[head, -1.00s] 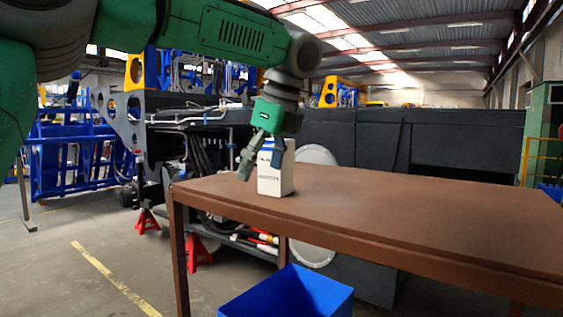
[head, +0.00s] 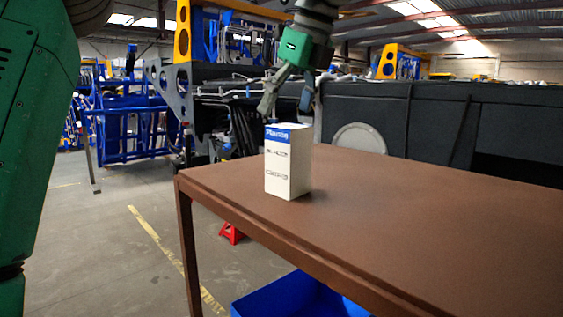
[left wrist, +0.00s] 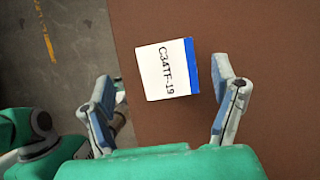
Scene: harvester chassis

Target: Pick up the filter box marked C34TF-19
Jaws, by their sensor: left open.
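The filter box (head: 287,163) is white with a blue band near its top. It stands upright on the brown table (head: 420,215), near the table's left end. In the left wrist view the box (left wrist: 165,70) shows the marking C34TF-19 and a blue edge. My left gripper (head: 287,97) is open above the box, pointing down, and does not touch it. In the left wrist view its two fingers (left wrist: 166,112) are spread apart, with the box just beyond and between their tips. My right gripper is not in view.
A blue bin (head: 295,297) stands on the floor below the table's front edge. The dark harvester chassis (head: 440,125) is behind the table. Blue frames (head: 125,135) stand at the back left. The table to the right of the box is clear.

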